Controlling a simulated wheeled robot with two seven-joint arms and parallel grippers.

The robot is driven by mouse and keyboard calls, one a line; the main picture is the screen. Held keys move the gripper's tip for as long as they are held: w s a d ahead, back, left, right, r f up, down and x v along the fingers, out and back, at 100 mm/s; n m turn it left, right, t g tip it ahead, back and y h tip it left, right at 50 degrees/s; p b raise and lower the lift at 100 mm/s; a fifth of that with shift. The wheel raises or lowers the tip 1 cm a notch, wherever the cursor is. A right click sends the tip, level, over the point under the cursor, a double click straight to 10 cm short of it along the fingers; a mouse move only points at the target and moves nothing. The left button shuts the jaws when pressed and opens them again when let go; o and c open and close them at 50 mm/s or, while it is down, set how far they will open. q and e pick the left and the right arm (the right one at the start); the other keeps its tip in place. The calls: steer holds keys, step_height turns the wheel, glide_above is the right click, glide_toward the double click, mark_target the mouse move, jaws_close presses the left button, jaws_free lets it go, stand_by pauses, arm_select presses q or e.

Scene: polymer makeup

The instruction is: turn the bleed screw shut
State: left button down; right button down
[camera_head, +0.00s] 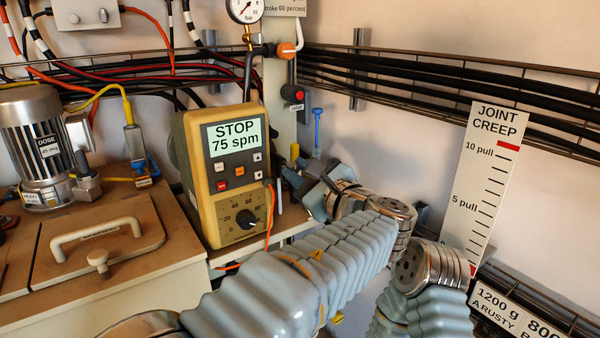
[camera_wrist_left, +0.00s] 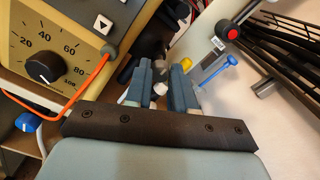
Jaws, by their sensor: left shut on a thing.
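My left gripper (camera_head: 305,173) reaches in behind the right side of the yellow dosing pump (camera_head: 222,175). In the left wrist view its two blue-grey fingers (camera_wrist_left: 161,76) stand close together, shut on a small pale piece (camera_wrist_left: 160,87), which I take for the bleed screw. Most of that piece is hidden between the fingers, so its turn angle cannot be read. The pump display (camera_head: 236,135) reads STOP, 75 spm. My right arm shows at the lower right, but its gripper is out of view.
A yellow cap (camera_wrist_left: 186,64) and a blue-headed pin (camera_wrist_left: 220,70) stand close right of the fingers.

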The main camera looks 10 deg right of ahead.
arm_select(q)
steer(key=shift+f, duration=0.1)
stand_by(0.3)
steer(key=c, duration=1)
jaws_free()
steer(key=shift+o, duration=0.2)
steer(key=b+v, duration=0.1)
steer(key=v, duration=1.3)
steer(key=shift+w, duration=0.1)
